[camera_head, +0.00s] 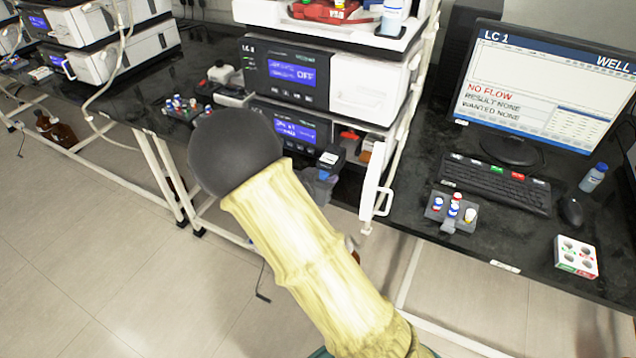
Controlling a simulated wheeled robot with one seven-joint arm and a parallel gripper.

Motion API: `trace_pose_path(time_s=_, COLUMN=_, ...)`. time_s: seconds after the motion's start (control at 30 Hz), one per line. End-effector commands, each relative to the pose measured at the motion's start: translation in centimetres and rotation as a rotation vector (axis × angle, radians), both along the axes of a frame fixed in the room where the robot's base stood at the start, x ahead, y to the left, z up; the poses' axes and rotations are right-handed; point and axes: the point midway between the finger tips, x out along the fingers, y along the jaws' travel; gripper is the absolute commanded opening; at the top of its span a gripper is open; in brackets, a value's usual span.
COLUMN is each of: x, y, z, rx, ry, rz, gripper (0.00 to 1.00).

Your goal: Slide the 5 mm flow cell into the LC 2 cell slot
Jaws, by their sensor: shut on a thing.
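My gripper (320,181) is mostly hidden behind my own sleeved arm and its dark round joint. It is shut on a small dark block with a light top edge and a blue patch (331,160), which looks like the flow cell; I cannot read a 5 mm mark. The block is in front of the lower module (290,127) of the middle stack. That module's right part is open, with orange and white parts inside (350,137). I cannot make out the cell slot. The middle stack's label is too small to read surely; another stack (90,40) stands at the far left.
A white open door (375,187) hangs right of the block. A monitor (540,95) reading LC 1, a keyboard (495,185), a vial rack (452,212) and a white holed box (576,257) are on the right bench. Another vial rack (186,108) is left of the stack.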

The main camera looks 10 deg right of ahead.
Motion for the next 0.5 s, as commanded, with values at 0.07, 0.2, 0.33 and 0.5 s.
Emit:
trace_pose_path(time_s=0.07, x=0.4, y=-0.3, z=0.0, rx=-0.001, ry=-0.003, rz=0.001, gripper=0.13)
trace_pose_path(time_s=0.2, x=1.0, y=-0.8, z=0.0, rx=-0.001, ry=-0.002, rz=0.000, gripper=0.13)
trace_pose_path(time_s=0.33, x=1.7, y=-1.2, z=0.1, rx=0.000, ry=-0.002, rz=0.000, gripper=0.13)
trace_pose_path(time_s=0.5, x=2.4, y=-1.8, z=0.1, rx=-0.001, ry=-0.002, rz=0.000, gripper=0.13)
